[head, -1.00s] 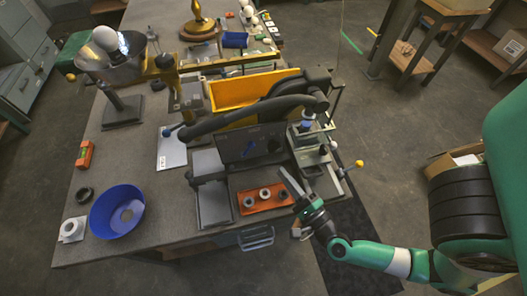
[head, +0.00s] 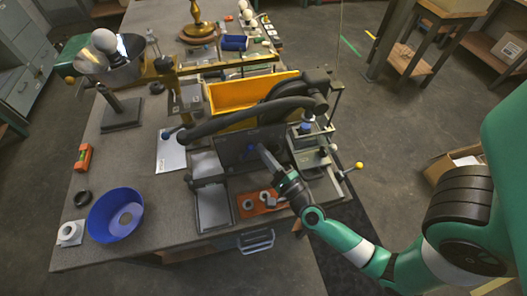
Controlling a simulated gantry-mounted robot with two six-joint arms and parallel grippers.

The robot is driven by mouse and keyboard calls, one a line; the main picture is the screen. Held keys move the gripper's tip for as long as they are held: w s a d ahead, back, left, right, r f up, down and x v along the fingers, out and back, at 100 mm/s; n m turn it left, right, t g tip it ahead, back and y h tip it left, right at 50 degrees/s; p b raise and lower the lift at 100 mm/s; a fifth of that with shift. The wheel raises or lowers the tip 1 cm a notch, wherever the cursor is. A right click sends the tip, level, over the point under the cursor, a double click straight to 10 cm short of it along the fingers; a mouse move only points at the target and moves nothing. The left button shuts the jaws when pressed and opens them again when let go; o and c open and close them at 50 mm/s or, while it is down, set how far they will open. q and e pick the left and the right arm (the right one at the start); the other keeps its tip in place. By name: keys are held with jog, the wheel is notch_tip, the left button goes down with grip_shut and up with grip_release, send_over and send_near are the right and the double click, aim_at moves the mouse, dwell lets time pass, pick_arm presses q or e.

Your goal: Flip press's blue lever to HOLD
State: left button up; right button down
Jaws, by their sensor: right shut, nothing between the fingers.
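The press (head: 238,142) has a dark front panel in the middle of the bench. Its small blue lever (head: 250,151) sits on that panel, just left of my fingertips and partly covered by them, so I cannot tell its exact position or whether they touch. My right gripper (head: 264,152) is shut and empty, its fingers pointing up and left at the panel. My left gripper is not in view.
An orange tray (head: 243,209) with grey round parts lies below my right gripper. A lever with a yellow knob (head: 359,166) sticks out right of the press. A blue bowl (head: 115,214) stands at left. A thick black hose (head: 225,122) arches over the press.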

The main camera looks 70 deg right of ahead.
pick_arm(q)
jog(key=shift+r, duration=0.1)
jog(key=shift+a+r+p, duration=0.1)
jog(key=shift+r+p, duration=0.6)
jog(key=shift+p, duration=0.15)
